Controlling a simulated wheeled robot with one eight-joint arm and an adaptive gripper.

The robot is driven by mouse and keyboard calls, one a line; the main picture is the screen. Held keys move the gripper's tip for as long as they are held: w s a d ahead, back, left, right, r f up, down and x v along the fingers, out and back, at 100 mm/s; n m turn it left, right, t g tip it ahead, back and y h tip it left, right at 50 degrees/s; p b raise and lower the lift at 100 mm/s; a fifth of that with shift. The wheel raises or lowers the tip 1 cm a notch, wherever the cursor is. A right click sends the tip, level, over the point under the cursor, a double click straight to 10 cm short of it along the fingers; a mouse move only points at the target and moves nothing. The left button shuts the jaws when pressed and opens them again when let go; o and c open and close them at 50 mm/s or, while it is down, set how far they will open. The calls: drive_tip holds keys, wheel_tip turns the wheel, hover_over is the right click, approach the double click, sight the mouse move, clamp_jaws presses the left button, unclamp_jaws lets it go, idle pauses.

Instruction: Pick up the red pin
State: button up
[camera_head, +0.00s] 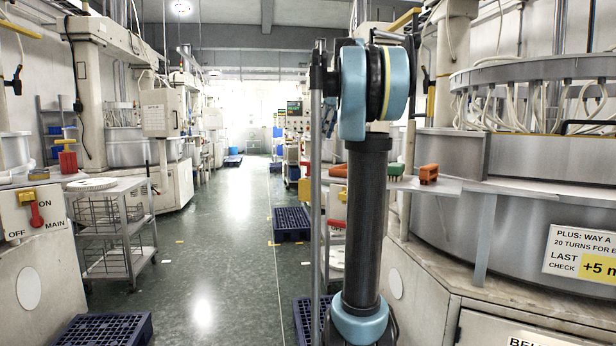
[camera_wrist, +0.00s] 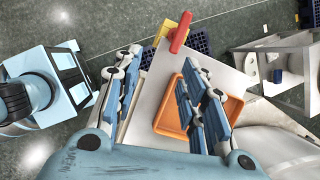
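I cannot make out a red pin for certain in either view. In the wrist view my gripper (camera_wrist: 162,80) is open and empty, its two blue fingers well apart over a pale grey surface (camera_wrist: 150,100). An orange tray (camera_wrist: 233,112) lies beneath the right finger, which hides part of its inside. A red lever on a yellow base (camera_wrist: 180,32) shows just beyond the fingertips. In the head view an orange item (camera_head: 428,174) and a green item (camera_head: 395,171) sit on the shelf at right. My arm hides part of the middle, and my gripper is not clearly visible there.
A steel machine (camera_head: 500,240) stands close on the right. A wire-basket cart (camera_head: 110,228) and a cabinet with a red MAIN switch (camera_head: 36,215) stand on the left. Blue crates (camera_head: 291,223) lie on the floor. The green aisle (camera_head: 215,250) is clear.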

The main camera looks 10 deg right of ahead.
drive_tip(key=w+r+m, duration=0.2)
approach(309, 164)
drive_tip(key=x, duration=0.5)
drive_tip(key=shift+w+d+f, duration=0.15)
drive_tip(key=shift+d+f, duration=0.05)
drive_tip(key=shift+f, duration=0.05)
drive_tip(key=w+f, duration=0.1)
drive_tip(key=w+a+f, duration=0.1)
drive_tip(key=f, duration=0.1)
drive_tip(key=shift+a+f, duration=0.25)
drive_tip(key=shift+f, duration=0.05)
drive_tip(key=shift+w+a+f, duration=0.1)
drive_tip(key=shift+a+f, duration=0.05)
drive_tip(key=shift+f, duration=0.35)
drive_tip(key=shift+c, duration=0.5)
clamp_jaws()
